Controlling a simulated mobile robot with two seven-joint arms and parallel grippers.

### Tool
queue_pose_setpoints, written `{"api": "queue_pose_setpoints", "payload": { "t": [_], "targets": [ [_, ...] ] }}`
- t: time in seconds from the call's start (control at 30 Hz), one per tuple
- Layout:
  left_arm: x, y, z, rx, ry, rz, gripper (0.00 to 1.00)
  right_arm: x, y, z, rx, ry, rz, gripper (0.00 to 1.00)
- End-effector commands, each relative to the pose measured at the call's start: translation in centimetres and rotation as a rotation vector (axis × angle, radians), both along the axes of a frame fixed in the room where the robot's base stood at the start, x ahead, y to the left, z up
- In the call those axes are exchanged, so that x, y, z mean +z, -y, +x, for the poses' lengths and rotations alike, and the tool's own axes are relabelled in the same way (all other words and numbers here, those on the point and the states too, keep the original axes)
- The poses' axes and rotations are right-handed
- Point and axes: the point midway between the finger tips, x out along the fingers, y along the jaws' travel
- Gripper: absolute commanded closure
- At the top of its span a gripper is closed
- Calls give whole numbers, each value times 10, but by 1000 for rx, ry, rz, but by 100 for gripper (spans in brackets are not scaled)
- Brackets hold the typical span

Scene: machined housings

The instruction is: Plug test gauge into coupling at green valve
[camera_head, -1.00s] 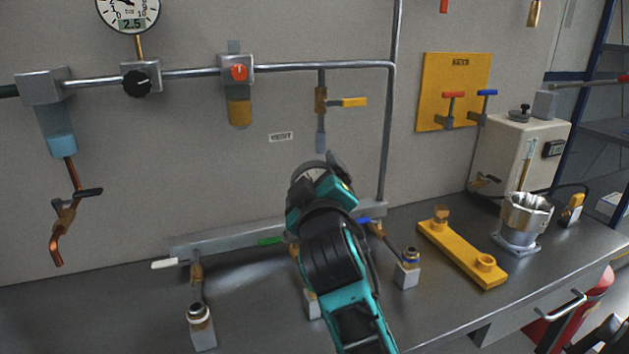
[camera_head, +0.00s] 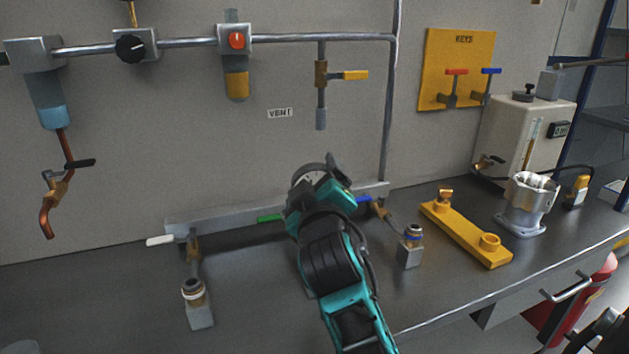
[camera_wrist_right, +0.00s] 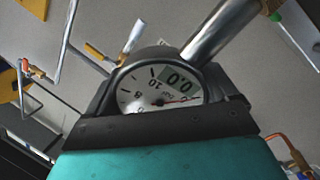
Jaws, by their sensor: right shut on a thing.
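My right gripper (camera_head: 322,180) is shut on the test gauge (camera_head: 306,173), in front of the wall rail. The gauge's dial fills the middle of the right wrist view (camera_wrist_right: 165,92), upside down, with a display reading 0.0. A thick silver stem (camera_wrist_right: 218,30) runs from it to the upper right, and its far end is cut off or unclear. The green valve handle (camera_head: 270,218) shows just left of my gripper, and a bit of green shows in the wrist view (camera_wrist_right: 275,17). The coupling at the green valve is hidden behind my arm.
The white-handled valve (camera_head: 160,240) has a coupling block (camera_head: 198,307) at left; the blue-handled one (camera_head: 365,199) has a block (camera_head: 410,248) at right. A yellow fixture (camera_head: 466,236) and a silver housing (camera_head: 526,205) stand further right. The bench at left is mostly clear.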

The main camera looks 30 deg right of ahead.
Motion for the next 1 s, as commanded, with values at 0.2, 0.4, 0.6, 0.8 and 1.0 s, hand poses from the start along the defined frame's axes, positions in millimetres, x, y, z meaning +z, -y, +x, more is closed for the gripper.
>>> {"api": "queue_pose_setpoints", "payload": {
  "t": [0.2, 0.4, 0.6, 0.8, 1.0],
  "targets": [
    [1, 0, 0, 0, 0, 0, 57, 1, 0, 0, 0, 1, -1, 51],
    [1, 0, 0, 1, 1, 0, 57, 1, 0, 0, 0, 1, -1, 51],
    [5, 0, 0, 1, 1, 0, 57, 2, 0, 0, 0, 0, 0, 51],
    [5, 0, 1, 1, 1, 0, 57, 1, 0, 0, -1, 1, 0, 51],
    [6, -1, 1, 0, 3, 1, 57, 1, 0, 0, 0, 1, -1, 51]
  ]
}}
